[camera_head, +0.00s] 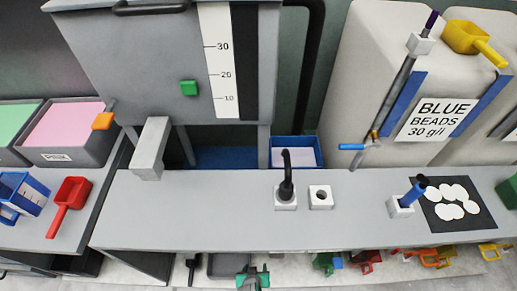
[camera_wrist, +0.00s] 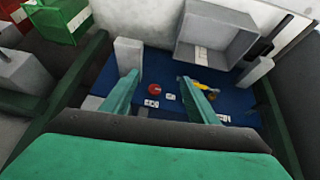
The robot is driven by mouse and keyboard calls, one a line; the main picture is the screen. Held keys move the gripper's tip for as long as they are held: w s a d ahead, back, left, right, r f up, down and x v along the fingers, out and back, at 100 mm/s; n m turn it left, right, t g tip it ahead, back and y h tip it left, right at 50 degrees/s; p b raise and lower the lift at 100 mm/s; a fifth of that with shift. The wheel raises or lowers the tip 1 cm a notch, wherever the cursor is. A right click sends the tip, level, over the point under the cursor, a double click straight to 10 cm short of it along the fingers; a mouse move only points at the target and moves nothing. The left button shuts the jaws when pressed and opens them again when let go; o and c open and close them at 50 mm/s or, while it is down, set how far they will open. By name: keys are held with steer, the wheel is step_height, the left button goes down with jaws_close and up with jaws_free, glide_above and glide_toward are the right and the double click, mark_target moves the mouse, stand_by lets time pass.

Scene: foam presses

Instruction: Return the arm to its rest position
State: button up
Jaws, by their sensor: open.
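My gripper (camera_head: 252,272) shows at the bottom edge of the head view, in front of and below the front edge of the grey bench (camera_head: 240,215). In the wrist view its two teal fingers (camera_wrist: 158,76) stand well apart with nothing between them. They point toward a blue surface (camera_wrist: 165,60) with a red round object (camera_wrist: 155,89) and a yellow object (camera_wrist: 205,88) on it. Most of my arm is out of view.
On the bench are a white holder with a black hooked handle (camera_head: 286,190), a white block with a hole (camera_head: 320,196) and a black mat (camera_head: 477,212) with white discs. A red scoop (camera_head: 70,200) lies left. Several coloured items (camera_head: 430,257) lie below the bench.

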steer(key=s+r+t, duration=0.3)
steer(key=s+r, duration=0.2)
steer(key=r, duration=0.9)
steer(key=s+r+t, duration=0.3)
steer(key=s+r, duration=0.2)
steer(key=r, duration=1)
steer(key=s+d+r+t, duration=0.1)
steer(key=s+r+t, duration=0.2)
steer(key=r, duration=1.1)
steer(key=shift+s+r+m+y, duration=0.2)
steer(key=shift+s+m+y, duration=0.15)
steer(key=shift+s, duration=0.9)
